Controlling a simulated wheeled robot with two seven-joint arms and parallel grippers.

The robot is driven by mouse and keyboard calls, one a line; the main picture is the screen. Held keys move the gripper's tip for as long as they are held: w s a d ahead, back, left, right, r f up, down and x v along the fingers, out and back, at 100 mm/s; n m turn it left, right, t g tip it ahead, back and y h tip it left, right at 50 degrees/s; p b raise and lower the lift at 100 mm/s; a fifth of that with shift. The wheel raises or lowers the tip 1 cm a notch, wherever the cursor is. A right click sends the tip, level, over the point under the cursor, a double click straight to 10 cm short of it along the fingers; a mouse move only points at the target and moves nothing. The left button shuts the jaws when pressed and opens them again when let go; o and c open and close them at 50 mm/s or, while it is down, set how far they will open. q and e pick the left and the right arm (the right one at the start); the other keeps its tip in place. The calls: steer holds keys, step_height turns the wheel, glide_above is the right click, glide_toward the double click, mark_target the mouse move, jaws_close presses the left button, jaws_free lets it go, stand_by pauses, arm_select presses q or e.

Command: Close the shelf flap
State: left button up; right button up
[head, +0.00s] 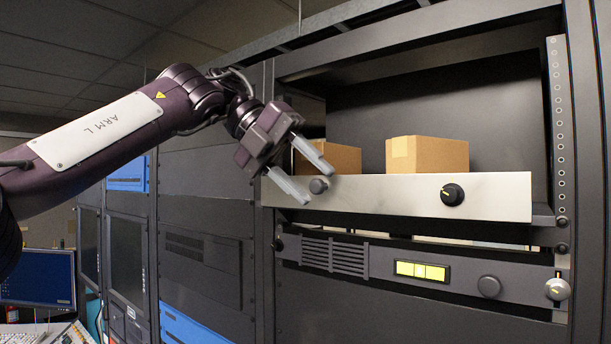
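A long silver panel (400,197), which looks like the shelf flap, runs across the front of the shelf bay. It has a grey knob near its left end and a black knob (452,194) towards its right. Its face looks upright, but I cannot tell its exact tilt. My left gripper (317,186) is at the panel's left end. Its two pale fingers are apart, one on each side of the grey knob in the picture. I cannot tell whether they touch the knob or the panel. My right gripper is not in view.
Two cardboard boxes, a left one (342,158) partly hidden by my gripper and a right one (428,155), stand behind the panel. Below is a rack unit with a lit yellow display (422,271). A perforated rack post (560,130) borders the right side.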

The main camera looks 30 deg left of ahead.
arm_select(q)
steer(key=v, duration=0.7)
steer(key=shift+a+r, duration=0.25)
steer(key=shift+r, duration=0.05)
steer(key=shift+f, duration=0.1)
stand_by(0.5)
